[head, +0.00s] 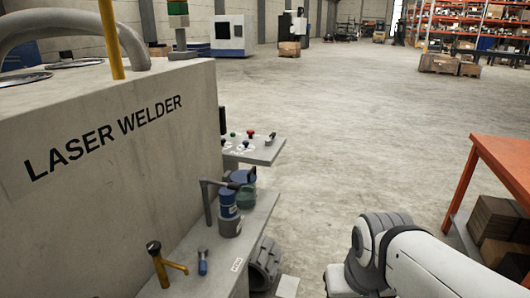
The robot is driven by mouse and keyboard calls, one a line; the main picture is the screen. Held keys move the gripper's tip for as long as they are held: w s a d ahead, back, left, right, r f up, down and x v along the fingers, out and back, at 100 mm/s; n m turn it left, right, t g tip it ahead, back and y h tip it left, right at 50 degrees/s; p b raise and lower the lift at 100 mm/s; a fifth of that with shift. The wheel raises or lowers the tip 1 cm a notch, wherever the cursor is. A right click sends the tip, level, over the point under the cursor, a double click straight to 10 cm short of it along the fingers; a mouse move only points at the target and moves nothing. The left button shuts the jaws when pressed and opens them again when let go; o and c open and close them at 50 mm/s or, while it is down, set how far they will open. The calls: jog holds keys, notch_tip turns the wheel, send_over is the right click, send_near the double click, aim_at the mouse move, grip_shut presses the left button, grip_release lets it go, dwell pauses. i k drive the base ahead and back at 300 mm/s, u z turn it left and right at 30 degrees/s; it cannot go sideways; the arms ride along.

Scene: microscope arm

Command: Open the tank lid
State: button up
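No thing in view is marked as the tank, so I cannot tell which lid belongs to it. The laser welder (140,150) is a large grey body on the left. Two round, flat, metal-rimmed covers (24,79) lie on its top near the left edge, partly cut off or hidden behind a grey hose. My white arm (430,260) reaches in at the lower right. My gripper is out of view.
The shelf (205,240) also holds a yellow-handled tool (163,265) and a small blue item (203,262). A control panel (255,149) with coloured buttons juts out above it. An orange table (505,160) stands at the right, boxes beneath. The floor between is clear.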

aim_at(244, 177)
jog(key=u, duration=0.05)
jog(key=i, duration=1.05)
jog(key=u, duration=0.5)
